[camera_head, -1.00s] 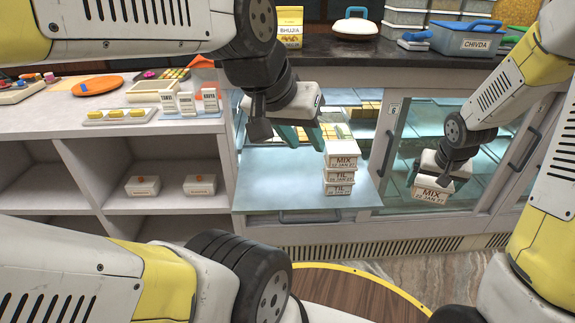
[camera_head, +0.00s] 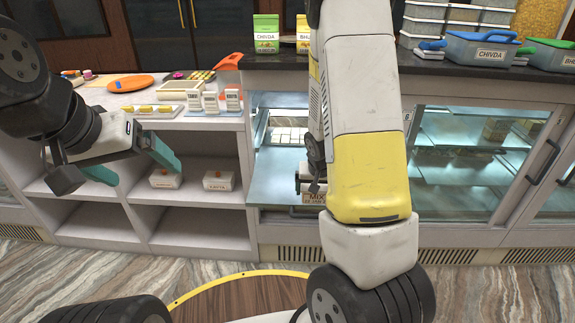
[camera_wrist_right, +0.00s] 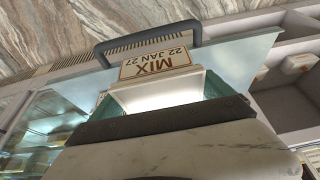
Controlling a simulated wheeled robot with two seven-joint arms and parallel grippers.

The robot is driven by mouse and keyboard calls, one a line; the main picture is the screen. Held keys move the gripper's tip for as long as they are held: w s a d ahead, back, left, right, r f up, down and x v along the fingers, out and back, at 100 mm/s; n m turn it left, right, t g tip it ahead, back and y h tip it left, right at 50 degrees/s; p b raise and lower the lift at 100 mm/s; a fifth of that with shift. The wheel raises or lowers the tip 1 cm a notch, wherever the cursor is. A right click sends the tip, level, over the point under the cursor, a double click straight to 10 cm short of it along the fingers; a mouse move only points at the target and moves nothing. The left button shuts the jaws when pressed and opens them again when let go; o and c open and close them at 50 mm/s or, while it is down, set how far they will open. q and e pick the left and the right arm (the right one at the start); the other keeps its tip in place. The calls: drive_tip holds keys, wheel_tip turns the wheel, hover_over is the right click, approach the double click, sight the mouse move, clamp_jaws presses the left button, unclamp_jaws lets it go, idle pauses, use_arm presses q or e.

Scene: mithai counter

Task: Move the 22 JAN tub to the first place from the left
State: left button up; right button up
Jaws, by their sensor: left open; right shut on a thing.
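The held tub (camera_wrist_right: 155,90) is white with a label reading MIX 22 JAN 27; it fills the middle of the right wrist view. In the head view its label (camera_head: 317,197) shows partly beside my right forearm. My right gripper (camera_wrist_right: 160,100) is shut on it, with teal fingers on both sides, above the pale blue-green pull-out board (camera_head: 271,180). In the head view my right arm covers most of that gripper and much of the board, including any tubs behind it. My left gripper (camera_head: 133,164) is open and empty, in front of the left shelves.
Two small white boxes (camera_head: 165,178) (camera_head: 218,181) sit in the shelf unit. Cards (camera_head: 209,102), a yellow-sweets tray (camera_head: 156,111) and an orange plate (camera_head: 131,83) stand on the left counter. The glass case (camera_head: 470,150) is at right. A dark handle (camera_wrist_right: 148,40) projects from the board's front.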

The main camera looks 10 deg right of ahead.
hover_over(289, 185)
drive_tip(key=s, duration=0.2)
drive_tip(key=shift+a+f, duration=0.1)
drive_tip(key=shift+f, duration=0.55)
drive_tip(key=shift+s+a+x, duration=0.1)
drive_tip(key=shift+a+x, duration=0.05)
drive_tip(key=shift+x, duration=0.75)
drive_tip(key=shift+s+a+x, duration=0.15)
drive_tip(key=shift+a+x, duration=0.05)
drive_tip(key=shift+x, duration=0.65)
drive_tip(key=shift+f, duration=0.3)
drive_tip(key=o, duration=1.2)
drive_tip(key=shift+o, duration=0.2)
drive_tip(key=shift+r, duration=0.1)
